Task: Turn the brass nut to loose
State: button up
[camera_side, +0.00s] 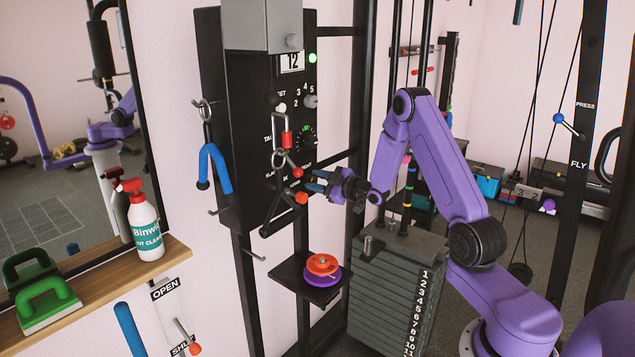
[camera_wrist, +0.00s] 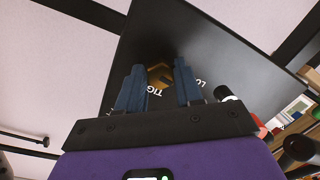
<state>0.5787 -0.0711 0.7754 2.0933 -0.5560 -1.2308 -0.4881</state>
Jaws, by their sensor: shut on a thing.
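The brass nut (camera_wrist: 160,74) is a small gold shape on the dark panel (camera_wrist: 215,50) in the wrist view. It lies between the two blue fingers of my gripper (camera_wrist: 159,72), which is shut on it. White letters reading "TIG" and "LO" are partly visible beside it, upside down; the fingers hide the rest. In the side view my gripper (camera_side: 311,181) points left at the black machine panel (camera_side: 250,190), just above a lever with an orange end (camera_side: 301,198). I cannot make out the nut itself there, nor how far it is turned.
A small shelf (camera_side: 318,291) below carries orange and purple discs (camera_side: 322,266). The weight stack (camera_side: 390,290) stands under my forearm. A spray bottle (camera_side: 145,225) stands on the wooden ledge at left.

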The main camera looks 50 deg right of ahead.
jog(key=shift+a+n, duration=0.1)
jog(key=shift+n, duration=0.7)
jog(key=o, duration=1)
jog(key=shift+s, duration=0.1)
jog(key=s, duration=0.7)
jog(key=s+r, duration=0.1)
jog(key=s, duration=0.3)
jog(key=shift+s+r, duration=0.1)
jog(key=shift+s, duration=0.25)
